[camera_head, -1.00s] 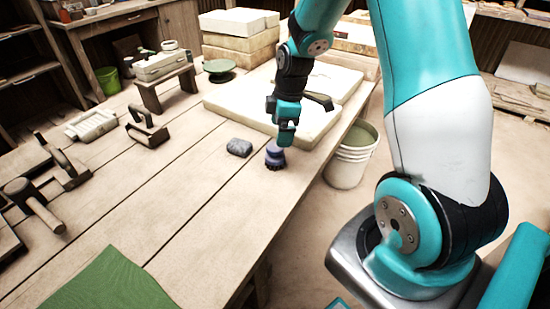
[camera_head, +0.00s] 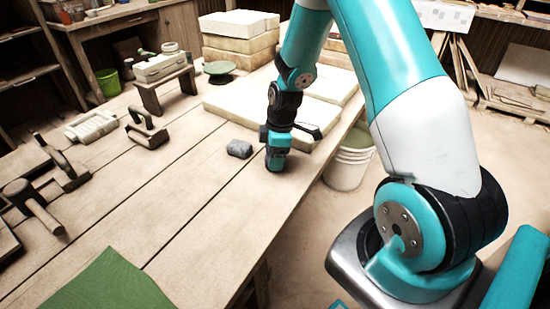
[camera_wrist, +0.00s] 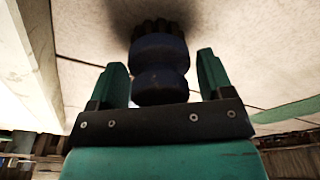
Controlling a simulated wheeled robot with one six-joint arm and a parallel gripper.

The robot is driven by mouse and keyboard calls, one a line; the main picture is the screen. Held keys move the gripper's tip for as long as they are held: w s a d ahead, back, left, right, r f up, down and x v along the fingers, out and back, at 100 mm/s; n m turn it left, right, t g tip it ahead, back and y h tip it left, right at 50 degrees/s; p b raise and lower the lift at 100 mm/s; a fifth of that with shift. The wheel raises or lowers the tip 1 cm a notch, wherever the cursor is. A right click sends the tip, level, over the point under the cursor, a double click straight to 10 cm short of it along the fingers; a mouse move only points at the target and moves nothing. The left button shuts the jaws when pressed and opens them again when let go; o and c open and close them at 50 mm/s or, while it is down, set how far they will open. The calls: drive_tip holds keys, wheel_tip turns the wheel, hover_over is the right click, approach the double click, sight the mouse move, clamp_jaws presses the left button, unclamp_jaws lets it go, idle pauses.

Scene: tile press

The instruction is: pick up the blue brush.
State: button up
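The blue brush (camera_wrist: 160,55) shows in the wrist view, dark blue with a waisted body and dark bristles against the table top. My gripper (camera_wrist: 161,75) is open, with one teal finger on each side of the brush and a visible gap on both sides. In the head view my gripper (camera_head: 277,158) is low over the table (camera_head: 185,215) and hides the brush.
A grey stone-like lump (camera_head: 239,148) lies just left of my gripper. Thick pale slabs (camera_head: 240,105) lie behind it. A white bucket (camera_head: 348,165) stands beyond the table's right edge. A green cloth (camera_head: 105,285) lies at the front.

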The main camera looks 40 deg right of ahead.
drive_tip(key=c, duration=0.6)
drive_tip(key=shift+c, duration=0.2)
wheel_tip(320, 180, up, 20)
drive_tip(key=p, duration=0.1)
drive_tip(key=shift+p, duration=0.3)
